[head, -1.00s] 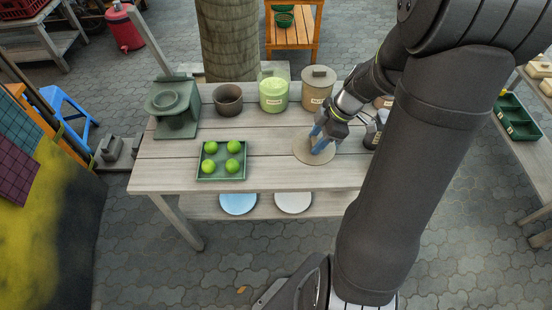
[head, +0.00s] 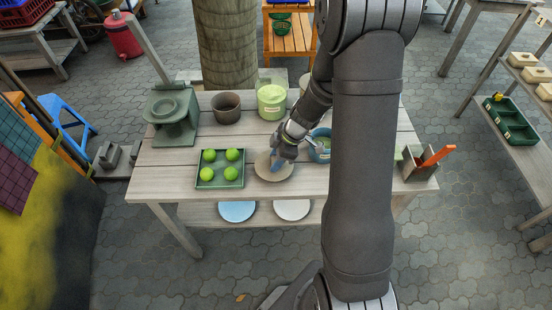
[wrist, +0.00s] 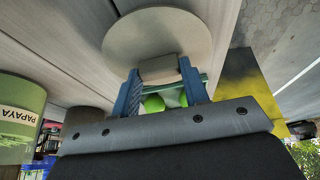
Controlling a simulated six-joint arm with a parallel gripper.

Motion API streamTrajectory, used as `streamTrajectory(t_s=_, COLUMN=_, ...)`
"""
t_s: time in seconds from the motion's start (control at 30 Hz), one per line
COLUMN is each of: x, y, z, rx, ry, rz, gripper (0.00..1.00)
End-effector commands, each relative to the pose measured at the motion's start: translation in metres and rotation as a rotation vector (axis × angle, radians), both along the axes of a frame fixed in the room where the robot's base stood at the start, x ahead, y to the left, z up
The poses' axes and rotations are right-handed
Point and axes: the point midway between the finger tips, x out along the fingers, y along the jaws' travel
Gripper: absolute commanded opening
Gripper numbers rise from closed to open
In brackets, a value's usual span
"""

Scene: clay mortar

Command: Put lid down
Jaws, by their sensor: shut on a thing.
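My gripper (head: 277,160) is shut on the knob of a round beige lid (head: 265,173) at the front middle of the table, just right of the tray of green fruit. In the wrist view the blue fingers (wrist: 160,85) sit on both sides of the lid's knob (wrist: 158,68), and the flat disc (wrist: 150,35) spreads beyond them. The lid looks level and very near the tabletop. I cannot tell whether it touches. A blue pot (head: 318,155) stands just right of my gripper, partly behind my arm.
The green tray (head: 220,186) holds several green fruits. A brown pot (head: 226,107), a green papaya canister (head: 271,103) and a grey-green stand (head: 174,125) line the back. A box with an orange-handled tool (head: 420,170) is at the right. The front table strip is clear.

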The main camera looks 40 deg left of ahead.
Motion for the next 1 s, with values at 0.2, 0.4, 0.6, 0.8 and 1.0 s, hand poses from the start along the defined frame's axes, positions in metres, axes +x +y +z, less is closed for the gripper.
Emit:
streamTrajectory(t_s=0.2, x=0.001, y=0.000, z=-0.007, rx=0.001, ry=-0.002, rz=-0.001, gripper=0.19)
streamTrajectory(t_s=0.4, x=0.000, y=0.000, z=-0.010, rx=-0.001, ry=-0.001, rz=0.000, gripper=0.19)
streamTrajectory(t_s=0.6, x=0.000, y=0.000, z=-0.010, rx=0.001, ry=-0.001, rz=0.000, gripper=0.63)
streamTrajectory(t_s=0.8, x=0.000, y=0.000, z=-0.010, rx=0.001, ry=-0.001, rz=0.000, gripper=0.63)
streamTrajectory(t_s=1.0, x=0.004, y=-0.002, z=0.002, rx=0.003, ry=-0.002, rz=-0.002, gripper=0.63)
